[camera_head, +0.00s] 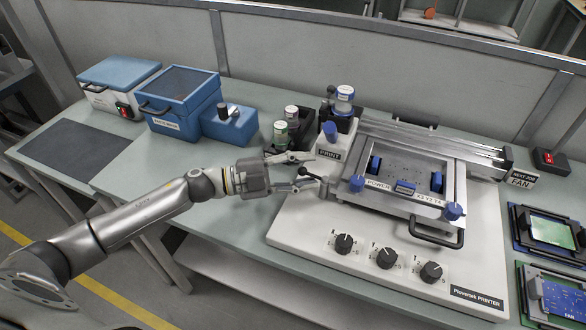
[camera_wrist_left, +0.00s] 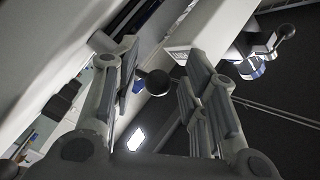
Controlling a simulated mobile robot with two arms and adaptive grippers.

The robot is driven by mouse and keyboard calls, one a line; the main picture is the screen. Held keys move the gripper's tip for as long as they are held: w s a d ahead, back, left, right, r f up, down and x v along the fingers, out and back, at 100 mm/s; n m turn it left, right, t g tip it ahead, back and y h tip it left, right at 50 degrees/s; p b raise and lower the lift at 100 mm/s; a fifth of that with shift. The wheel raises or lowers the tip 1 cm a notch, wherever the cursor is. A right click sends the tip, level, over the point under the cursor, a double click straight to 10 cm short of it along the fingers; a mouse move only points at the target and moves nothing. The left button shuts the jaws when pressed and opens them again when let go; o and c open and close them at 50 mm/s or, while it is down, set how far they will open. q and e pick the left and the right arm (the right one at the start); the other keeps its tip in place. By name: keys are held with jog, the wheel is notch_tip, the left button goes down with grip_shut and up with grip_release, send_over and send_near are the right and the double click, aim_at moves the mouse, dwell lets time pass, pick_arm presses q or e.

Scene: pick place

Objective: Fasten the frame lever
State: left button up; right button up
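The printer (camera_head: 300,232) is a white base with a metal frame (camera_head: 462,182) on top, carrying blue knobs and a black front handle. A lever with a black ball knob (camera_head: 303,172) stands at the frame's left side, by a grey post. My left gripper (camera_head: 309,167) is open, with its fingers on either side of the ball knob. In the left wrist view the black ball (camera_wrist_left: 158,82) shows between the open fingers (camera_wrist_left: 162,62), with visible gaps to both. Whether any finger touches the lever is unclear. My right gripper is not in view.
Several black dials (camera_head: 387,258) line the printer's front. Bottles (camera_head: 281,133) and a holder stand just behind my left gripper. A blue box (camera_head: 182,103) and a blue-lidded case (camera_head: 118,82) sit at left. Boards (camera_head: 548,232) lie at right. The table's front-left edge is clear.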

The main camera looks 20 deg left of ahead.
pick_arm(q)
jog(key=v, duration=1.2)
